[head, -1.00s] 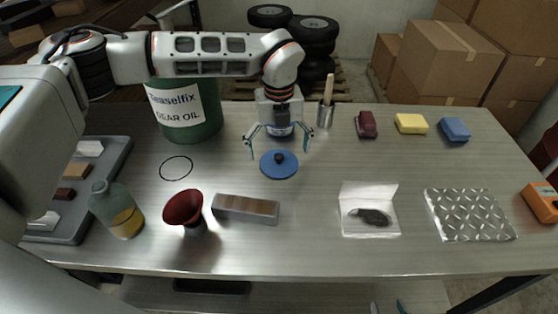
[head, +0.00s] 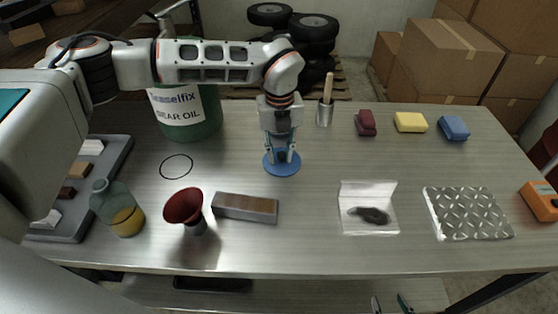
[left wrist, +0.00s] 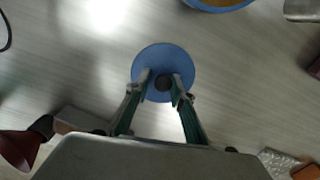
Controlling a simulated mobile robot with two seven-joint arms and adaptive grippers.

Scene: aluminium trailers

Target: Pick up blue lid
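The blue lid (head: 283,168), a round disc with a dark knob, lies on the metal bench; it also shows in the left wrist view (left wrist: 163,55). My left gripper (head: 282,155) is down over the lid, fingers pointing down. In the left wrist view its fingertips (left wrist: 161,83) stand close on both sides of the knob, partly drawn together; whether they press on it I cannot tell. The gripper hides the knob in the head view. My right gripper (head: 390,304) shows only fingertips at the bottom edge, apart and empty.
A blue-rimmed container (left wrist: 218,3) with amber contents stands just behind the lid. A red funnel (head: 184,207), a sharpening block (head: 246,207) and a bottle (head: 118,208) stand in front and left. A metal cup with a brush (head: 325,112) is behind right.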

